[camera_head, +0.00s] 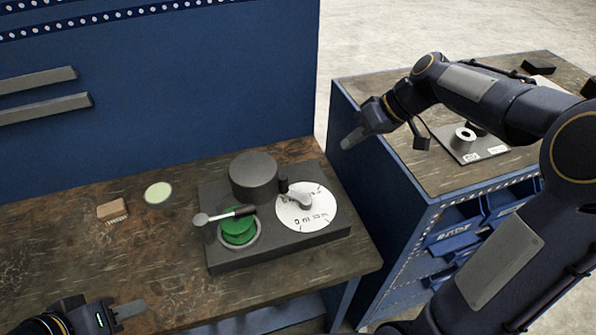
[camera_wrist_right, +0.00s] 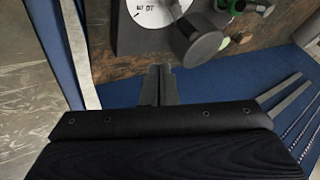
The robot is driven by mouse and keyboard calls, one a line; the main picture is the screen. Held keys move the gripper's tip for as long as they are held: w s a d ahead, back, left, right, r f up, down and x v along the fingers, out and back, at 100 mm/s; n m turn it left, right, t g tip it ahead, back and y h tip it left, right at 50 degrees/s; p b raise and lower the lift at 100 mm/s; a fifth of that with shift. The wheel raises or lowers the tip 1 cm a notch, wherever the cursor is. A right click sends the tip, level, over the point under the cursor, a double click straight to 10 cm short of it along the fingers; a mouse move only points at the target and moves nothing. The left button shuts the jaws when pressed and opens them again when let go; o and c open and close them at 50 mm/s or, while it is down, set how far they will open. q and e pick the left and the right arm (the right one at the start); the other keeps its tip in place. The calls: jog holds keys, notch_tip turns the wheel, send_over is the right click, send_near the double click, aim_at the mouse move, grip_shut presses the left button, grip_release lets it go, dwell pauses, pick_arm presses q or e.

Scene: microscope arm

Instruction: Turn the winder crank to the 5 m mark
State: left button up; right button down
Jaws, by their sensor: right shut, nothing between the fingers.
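The winder is a dark base plate (camera_head: 225,257) on the wooden bench. It carries a dark cylinder (camera_head: 253,176), a green spool (camera_head: 238,229), and a white dial (camera_head: 318,212) with a grey pointer (camera_head: 298,201). The dial's marks are too small to read surely. A crank (camera_head: 225,216) lies across the spool, with a pale round end at left and a dark end at right. My right gripper (camera_head: 350,141) is shut and empty, raised behind and right of the winder, apart from it. It also shows in the right wrist view (camera_wrist_right: 162,70). My left gripper (camera_head: 138,309) is low at front left; its opening is unclear.
A brown block (camera_head: 112,209) and a pale green disc (camera_head: 158,193) lie left of the winder. A blue panel (camera_head: 180,90) stands behind. A blue drawer cabinet (camera_head: 385,190) stands at right, bearing a grey plate with a ring (camera_head: 464,136).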

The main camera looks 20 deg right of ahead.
jog(key=p+x, duration=0.1)
jog(key=x, duration=1.2)
jog(key=a, duration=0.1)
jog(key=a+p, duration=0.1)
jog(key=a, duration=0.1)
jog(key=shift+s+a, duration=0.2)
jog(key=shift+s, duration=0.2)
jog(key=shift+a+f+p, duration=0.1)
jog(key=shift+a+p, duration=0.2)
jog(key=shift+p, duration=0.05)
jog(key=shift+s+a+f+n+g+b, duration=0.15)
jog(key=shift+a+n+b, duration=0.15)
jog(key=shift+b, duration=0.15)
jog(key=shift+a+f+n+g+b, duration=0.15)
jog(key=shift+a+n+b, duration=0.15)
jog(key=shift+b, duration=0.15)
jog(key=shift+r, duration=0.3)
